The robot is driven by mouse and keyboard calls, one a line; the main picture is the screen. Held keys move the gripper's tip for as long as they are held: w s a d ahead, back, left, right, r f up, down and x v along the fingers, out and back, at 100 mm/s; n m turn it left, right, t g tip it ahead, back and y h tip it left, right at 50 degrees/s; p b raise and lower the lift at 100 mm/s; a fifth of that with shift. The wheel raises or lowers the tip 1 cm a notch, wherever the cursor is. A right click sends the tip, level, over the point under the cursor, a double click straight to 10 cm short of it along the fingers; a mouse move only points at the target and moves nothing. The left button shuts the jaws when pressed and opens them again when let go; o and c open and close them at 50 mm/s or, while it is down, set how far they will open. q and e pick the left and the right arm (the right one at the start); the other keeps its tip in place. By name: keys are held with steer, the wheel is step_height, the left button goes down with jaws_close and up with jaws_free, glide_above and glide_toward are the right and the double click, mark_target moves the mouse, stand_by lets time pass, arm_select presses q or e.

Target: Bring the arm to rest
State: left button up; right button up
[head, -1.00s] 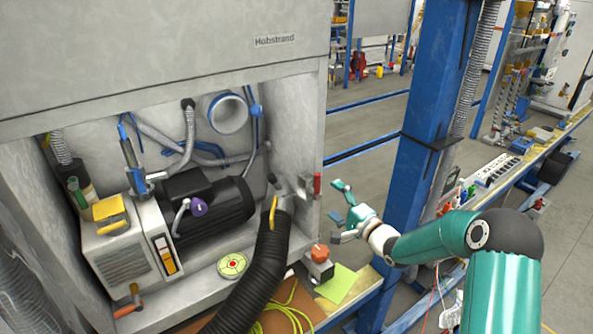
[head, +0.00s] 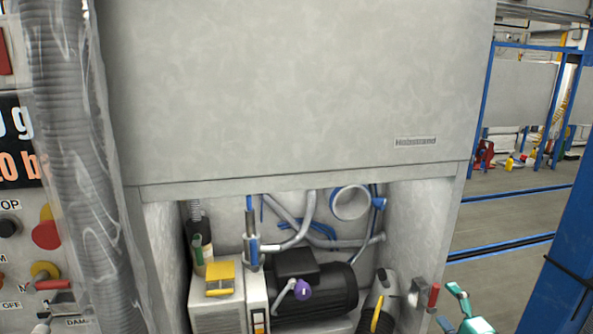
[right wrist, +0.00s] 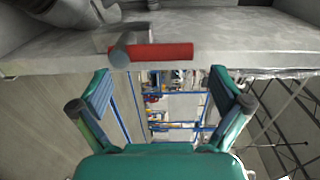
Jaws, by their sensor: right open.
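My right gripper (head: 452,307) is at the bottom right of the head view, its teal fingers just right of the cabinet's side wall. In the right wrist view my right gripper (right wrist: 161,82) has its two fingers wide apart with nothing between them. A red handle (head: 433,297) on the cabinet's front edge is close to the fingers in the head view. In the right wrist view the red handle (right wrist: 152,54) lies beyond the fingertips, and no contact shows. Most of my right arm is out of the head view. My left gripper is not in view.
The grey cabinet (head: 300,90) fills the middle, with a black motor (head: 325,290), a yellow-topped box (head: 220,275) and hoses in its opening. A control panel (head: 25,235) is at left. A blue post (head: 560,260) stands at right, with open floor (head: 500,215) between.

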steer(key=s+a+f+n+g, duration=0.35)
steer(key=s+a+f, duration=0.3)
steer(key=f, duration=0.45)
steer(key=s+a+f+n+g, duration=0.2)
steer(key=s+a+f+g, duration=0.3)
steer(key=a+f, duration=0.4)
steer(key=s+a+f+n+g, duration=0.2)
steer(key=s+f, duration=0.1)
steer(key=s, duration=0.5)
steer(key=s+a+f+n+g, duration=0.3)
steer(key=s, duration=0.5)
steer(key=s+a+f+n+g, duration=0.3)
steer(key=s, duration=0.5)
steer(key=shift+a+f+y, duration=0.15)
steer(key=shift+y, duration=0.15)
steer(key=shift+w, duration=0.1)
